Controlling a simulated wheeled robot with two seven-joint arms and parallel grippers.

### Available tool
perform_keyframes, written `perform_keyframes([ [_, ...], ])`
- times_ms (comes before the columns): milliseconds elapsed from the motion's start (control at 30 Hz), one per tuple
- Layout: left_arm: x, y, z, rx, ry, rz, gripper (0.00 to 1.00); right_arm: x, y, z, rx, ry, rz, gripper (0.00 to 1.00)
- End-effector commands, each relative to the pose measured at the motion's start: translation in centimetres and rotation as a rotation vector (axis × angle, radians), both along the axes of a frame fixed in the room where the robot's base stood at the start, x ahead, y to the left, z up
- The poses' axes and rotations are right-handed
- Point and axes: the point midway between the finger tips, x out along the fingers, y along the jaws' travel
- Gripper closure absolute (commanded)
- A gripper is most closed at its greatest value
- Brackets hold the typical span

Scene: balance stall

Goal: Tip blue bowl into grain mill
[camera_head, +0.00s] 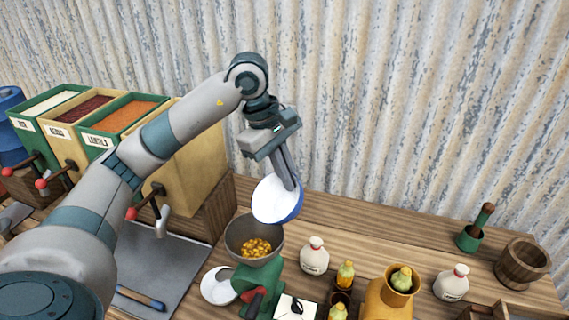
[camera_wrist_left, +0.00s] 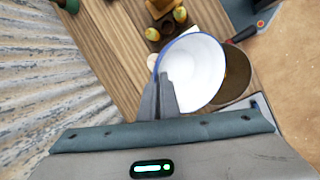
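My left gripper (camera_head: 291,184) is shut on the rim of the blue bowl (camera_head: 273,201), which is white inside with a blue edge. The bowl is tilted steeply above the grain mill, and its visible inside looks empty. The green mill (camera_head: 254,279) has a round grey hopper (camera_head: 236,238) with yellow-orange grains (camera_head: 257,248) in it. In the left wrist view the gripper fingers (camera_wrist_left: 160,97) pinch the rim of the bowl (camera_wrist_left: 195,68), which partly covers the hopper (camera_wrist_left: 236,78). My right gripper is not in view.
A white dish (camera_head: 214,287) sits beside the mill's base. White bottles (camera_head: 315,258) (camera_head: 452,282) and a tan jug (camera_head: 388,299) stand to the right. Grain bins (camera_head: 120,112) stand at left, above a grey tray (camera_head: 172,256). A wooden mortar (camera_head: 522,262) is far right.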

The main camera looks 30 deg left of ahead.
Motion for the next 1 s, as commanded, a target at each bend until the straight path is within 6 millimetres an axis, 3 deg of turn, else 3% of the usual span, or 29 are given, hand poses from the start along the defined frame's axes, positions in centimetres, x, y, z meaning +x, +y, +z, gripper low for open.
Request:
perform_keyframes([
  [100, 0.5, -0.4, 0.1, 0.047, 0.079, -0.002, 1.0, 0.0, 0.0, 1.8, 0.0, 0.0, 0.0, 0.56],
  [300, 1.3, -0.9, -1.1, 0.15, 0.245, -0.001, 1.0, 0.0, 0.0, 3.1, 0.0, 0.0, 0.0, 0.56],
  [1000, 2.3, -1.5, -2.6, 0.315, 0.512, -0.002, 1.0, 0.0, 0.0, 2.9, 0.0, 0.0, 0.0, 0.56],
])
